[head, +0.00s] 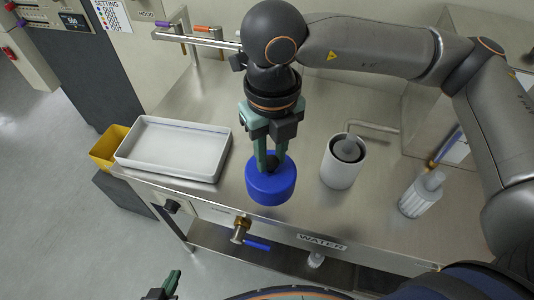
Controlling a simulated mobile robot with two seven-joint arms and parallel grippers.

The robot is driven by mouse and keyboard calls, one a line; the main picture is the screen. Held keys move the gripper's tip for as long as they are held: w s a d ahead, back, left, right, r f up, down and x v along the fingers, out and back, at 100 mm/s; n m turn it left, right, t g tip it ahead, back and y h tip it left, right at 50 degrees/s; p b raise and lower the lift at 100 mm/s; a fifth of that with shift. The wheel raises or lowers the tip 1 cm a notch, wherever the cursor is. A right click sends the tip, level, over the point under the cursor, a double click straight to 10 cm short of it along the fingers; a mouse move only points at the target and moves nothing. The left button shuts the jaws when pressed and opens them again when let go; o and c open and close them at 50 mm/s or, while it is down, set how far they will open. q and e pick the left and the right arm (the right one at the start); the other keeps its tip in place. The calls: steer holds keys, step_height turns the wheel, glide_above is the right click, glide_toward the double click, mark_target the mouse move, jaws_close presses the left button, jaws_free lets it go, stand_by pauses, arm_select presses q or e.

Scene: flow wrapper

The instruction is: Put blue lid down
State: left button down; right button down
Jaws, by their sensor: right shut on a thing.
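The blue lid (271,184) is a round, thick disc near the front of the steel counter (300,135). My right gripper (269,162) points down from above and is shut on the blue lid's top. I cannot tell whether the lid touches the counter or hangs just above it. My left gripper (166,287) is at the bottom edge of the view, low and away from the counter, mostly cut off. I cannot tell whether its fingers are apart.
A white tray (174,175) lies left on the counter. A white cylindrical container (331,179) with a grey item inside stands right of the lid. A ribbed white object (410,205) is further right. A yellow bin (104,150) is beyond the counter's left end. A blue-handled valve (241,232) is on the front.

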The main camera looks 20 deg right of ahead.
steer(key=w+f, duration=0.2)
steer(key=f, duration=0.1)
steer(key=w+d+f, duration=0.1)
steer(key=w+f, duration=0.2)
steer(key=w+d+f+p, duration=0.1)
steer(key=w+f, duration=0.1)
steer(key=f, duration=0.2)
steer(key=shift+w, duration=0.15)
steer(key=shift+a, duration=0.1)
steer(key=shift+f, duration=0.1)
steer(key=shift+f, duration=0.1)
steer(key=c, duration=0.6)
jaws_free()
steer(key=shift+c, duration=0.2)
